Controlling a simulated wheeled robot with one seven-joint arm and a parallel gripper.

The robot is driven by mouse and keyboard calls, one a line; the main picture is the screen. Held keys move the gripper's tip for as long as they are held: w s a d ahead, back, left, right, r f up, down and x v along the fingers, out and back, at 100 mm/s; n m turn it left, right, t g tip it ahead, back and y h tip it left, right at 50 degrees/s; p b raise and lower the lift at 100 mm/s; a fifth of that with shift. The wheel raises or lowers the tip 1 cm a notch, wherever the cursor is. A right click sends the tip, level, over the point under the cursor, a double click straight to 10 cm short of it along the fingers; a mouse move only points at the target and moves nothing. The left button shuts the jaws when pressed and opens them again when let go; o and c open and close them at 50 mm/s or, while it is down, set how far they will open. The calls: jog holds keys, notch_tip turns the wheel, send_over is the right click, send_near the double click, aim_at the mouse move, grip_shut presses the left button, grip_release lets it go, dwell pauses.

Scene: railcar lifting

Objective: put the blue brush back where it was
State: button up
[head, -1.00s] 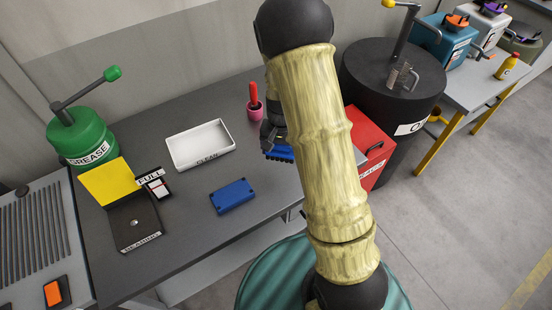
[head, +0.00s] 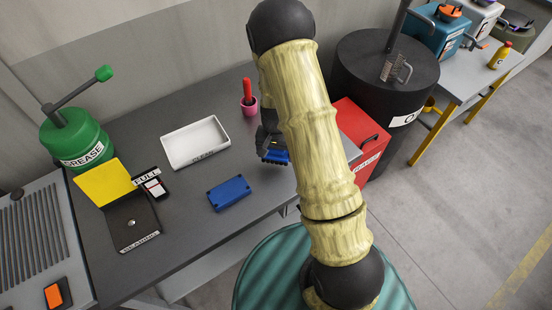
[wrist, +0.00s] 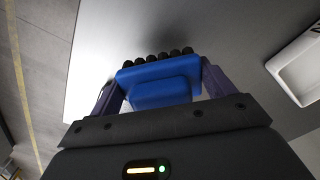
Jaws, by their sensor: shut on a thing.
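The blue brush shows in the wrist view (wrist: 158,82), with a row of dark bristle tufts along its far edge. My gripper (wrist: 155,93) is shut on it, one finger on each side. In the head view the brush (head: 276,157) is partly hidden behind my arm, beside the right part of the grey workbench (head: 175,240). The gripper (head: 270,146) is also partly hidden there. The brush appears held above the bench top. A flat blue block (head: 229,193) lies on the bench to the left of the gripper.
A white tray (head: 195,160) and a pink cup (head: 249,111) with a red-handled tool stand behind. A red box (head: 352,130) and dark drum (head: 365,75) are to the right. A green grease pot (head: 75,140) and open yellow-lidded case (head: 130,225) are left.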

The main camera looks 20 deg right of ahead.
aim_at(275, 161)
jog(key=shift+f+p, duration=0.5)
jog(key=shift+f, duration=1.6)
jog(key=shift+f, duration=0.1)
jog(key=shift+f, duration=0.1)
jog(key=o, duration=0.9)
notch_tip(275, 161, up, 11)
jog(key=b, duration=0.2)
jog(key=shift+b, duration=0.4)
jog(key=shift+r, duration=0.7)
